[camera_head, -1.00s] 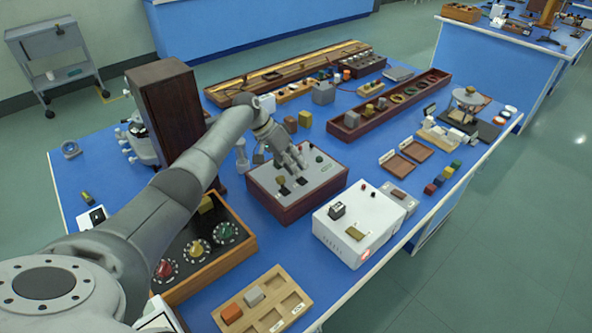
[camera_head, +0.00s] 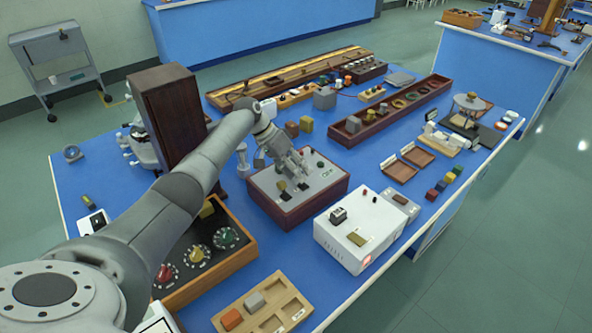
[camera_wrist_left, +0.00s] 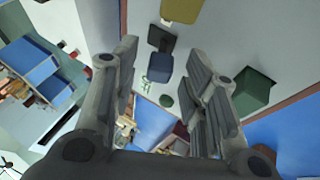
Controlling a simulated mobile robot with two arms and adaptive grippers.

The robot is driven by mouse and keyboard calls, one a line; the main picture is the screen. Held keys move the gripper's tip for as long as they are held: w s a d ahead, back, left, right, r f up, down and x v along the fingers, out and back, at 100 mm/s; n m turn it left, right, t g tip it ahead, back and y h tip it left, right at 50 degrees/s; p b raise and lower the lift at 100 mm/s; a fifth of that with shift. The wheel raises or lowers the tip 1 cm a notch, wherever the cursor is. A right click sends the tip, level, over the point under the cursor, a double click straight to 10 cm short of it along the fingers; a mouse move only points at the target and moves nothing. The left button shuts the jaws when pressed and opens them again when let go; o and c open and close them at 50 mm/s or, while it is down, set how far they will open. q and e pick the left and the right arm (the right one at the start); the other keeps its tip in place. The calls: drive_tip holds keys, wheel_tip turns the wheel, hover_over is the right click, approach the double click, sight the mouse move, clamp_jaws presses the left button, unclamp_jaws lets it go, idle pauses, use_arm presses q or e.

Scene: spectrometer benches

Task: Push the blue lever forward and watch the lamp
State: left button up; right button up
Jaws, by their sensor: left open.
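The control box (camera_head: 318,204) has dark red-brown sides and a pale top carrying dark levers, a small red part and a green round part (camera_head: 320,164), which may be the lamp. I cannot tell whether it is lit. My left gripper (camera_head: 301,170) is open, pointing down just above this top. In the left wrist view, a dull blue lever knob (camera_wrist_left: 156,68) shows between the two open fingers, apart from them as far as I can tell. A yellow knob (camera_wrist_left: 181,9) and a dark green knob (camera_wrist_left: 253,90) flank it. In the head view the fingers partly hide the levers.
A white instrument (camera_head: 361,232) with a red glow stands close to the right. A wooden dial box (camera_head: 236,257) and a compartment tray (camera_head: 262,309) are in front. A tall brown cabinet (camera_head: 172,110) stands left. Blue table shows between items.

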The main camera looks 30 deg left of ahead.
use_arm(q)
drive_tip(key=v, duration=1.2)
drive_tip(key=shift+f, duration=0.1)
